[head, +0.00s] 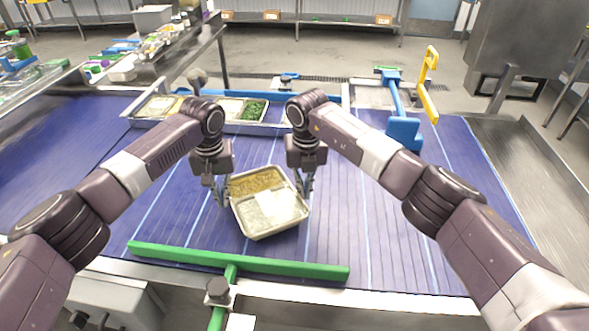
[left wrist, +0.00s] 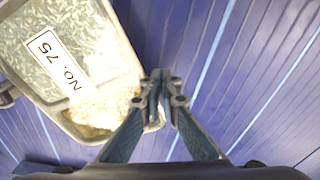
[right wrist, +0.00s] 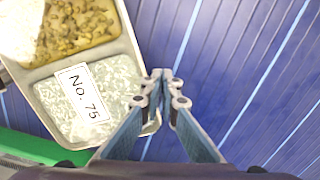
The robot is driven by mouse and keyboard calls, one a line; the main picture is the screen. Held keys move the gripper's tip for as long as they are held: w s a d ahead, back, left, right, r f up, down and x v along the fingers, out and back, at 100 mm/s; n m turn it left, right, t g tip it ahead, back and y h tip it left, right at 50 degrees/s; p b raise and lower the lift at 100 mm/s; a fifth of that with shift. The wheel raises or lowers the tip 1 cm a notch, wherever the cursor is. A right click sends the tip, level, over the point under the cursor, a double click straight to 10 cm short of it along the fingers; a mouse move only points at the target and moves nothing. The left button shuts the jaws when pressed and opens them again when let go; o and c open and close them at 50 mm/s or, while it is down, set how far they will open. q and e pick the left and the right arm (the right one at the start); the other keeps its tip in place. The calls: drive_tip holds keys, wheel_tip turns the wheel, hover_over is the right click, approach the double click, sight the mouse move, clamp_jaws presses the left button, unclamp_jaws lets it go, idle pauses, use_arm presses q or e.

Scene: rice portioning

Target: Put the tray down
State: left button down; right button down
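The tray (head: 289,230) is a shallow metal tray with compartments of pale rice and a yellowish-brown food, and a white label. It sits askew over the blue conveyor belt; I cannot tell whether it touches the belt. My left gripper (head: 222,196) is at its left side and my right gripper (head: 304,187) at its right side. In the left wrist view the fingers (left wrist: 163,84) are closed together at the tray's edge (left wrist: 137,62). In the right wrist view the fingers (right wrist: 164,84) are also closed at its edge (right wrist: 134,52). The rim between the fingers is mostly hidden.
A green bar (head: 240,259) crosses the belt's near edge in front of the tray. Other filled trays (head: 235,126) stand at the belt's far side. A blue and yellow fixture (head: 404,130) stands at the back right.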

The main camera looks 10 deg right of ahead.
use_arm(q)
drive_tip(key=shift+d, duration=0.4)
use_arm(e)
drive_tip(key=shift+a, duration=0.4)
use_arm(q)
drive_tip(key=shift+a, duration=0.6)
use_arm(e)
drive_tip(key=shift+d, duration=0.5)
use_arm(q)
drive_tip(key=c, duration=2.3)
unclamp_jaws()
drive_tip(key=shift+s+a, duration=0.1)
drive_tip(key=shift+a, duration=0.45)
use_arm(e)
drive_tip(key=shift+d, duration=0.65)
use_arm(q)
drive_tip(key=shift+o, duration=0.2)
use_arm(e)
drive_tip(key=c, duration=2.7)
unclamp_jaws()
use_arm(q)
drive_tip(key=shift+a, duration=0.1)
use_arm(e)
drive_tip(key=o, duration=0.4)
drive_tip(key=shift+d, duration=0.1)
drive_tip(key=shift+o, duration=0.2)
